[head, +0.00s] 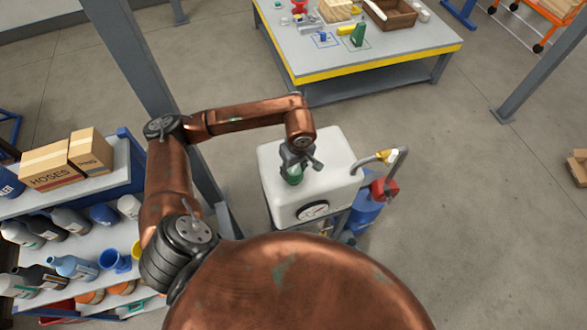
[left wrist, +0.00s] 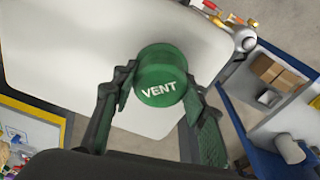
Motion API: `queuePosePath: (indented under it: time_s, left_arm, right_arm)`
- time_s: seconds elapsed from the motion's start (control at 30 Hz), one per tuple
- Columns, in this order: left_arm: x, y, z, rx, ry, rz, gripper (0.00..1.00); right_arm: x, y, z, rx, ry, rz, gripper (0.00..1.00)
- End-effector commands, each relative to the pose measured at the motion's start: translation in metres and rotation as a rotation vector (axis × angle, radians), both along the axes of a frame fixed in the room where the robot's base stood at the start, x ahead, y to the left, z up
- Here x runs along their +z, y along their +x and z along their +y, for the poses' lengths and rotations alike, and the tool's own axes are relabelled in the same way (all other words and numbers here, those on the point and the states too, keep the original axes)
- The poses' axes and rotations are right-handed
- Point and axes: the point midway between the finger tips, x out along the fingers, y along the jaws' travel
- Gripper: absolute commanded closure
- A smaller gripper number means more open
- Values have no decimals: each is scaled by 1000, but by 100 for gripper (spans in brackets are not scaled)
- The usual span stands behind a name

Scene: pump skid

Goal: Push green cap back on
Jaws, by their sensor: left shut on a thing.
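The green cap (left wrist: 161,75), marked VENT, sits between the fingers of my left gripper (left wrist: 163,92) in the left wrist view. The gripper is shut on it. In the head view the left gripper (head: 297,160) points down over the top of the white tank (head: 337,165), and the cap (head: 294,174) shows green under it. The tank top also fills much of the left wrist view (left wrist: 60,60). The cap hides whatever lies beneath it, so I cannot tell whether it touches the tank. My right gripper is not in view.
A round gauge (head: 313,210) is on the tank's front. A bent pipe (head: 400,160) with a red fitting (head: 384,190) stands at its right. A shelf with bottles and boxes (head: 46,166) is at left. A yellow-edged table (head: 380,62) stands behind.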

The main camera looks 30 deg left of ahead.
Motion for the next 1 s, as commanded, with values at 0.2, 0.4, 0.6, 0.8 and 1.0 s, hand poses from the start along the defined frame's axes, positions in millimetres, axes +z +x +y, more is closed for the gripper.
queuePosePath:
  time_s: [0.2, 0.4, 0.6, 0.8, 1.0]
  left_arm:
    - [-3, 0, 0, 0, 0, 0, 93]
    - [-3, 0, 0, 0, 0, 0, 58]
    - [-3, 0, 0, 0, 0, 0, 44]
    - [-3, 0, 0, 0, 0, 0, 39]
    - [0, 0, 0, 0, 0, -1, 39]
  right_arm:
    - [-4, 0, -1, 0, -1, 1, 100]
    - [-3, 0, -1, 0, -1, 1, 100]
    - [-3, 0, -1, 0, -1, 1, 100]
    - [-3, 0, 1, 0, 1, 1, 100]
    - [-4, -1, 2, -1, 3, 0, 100]
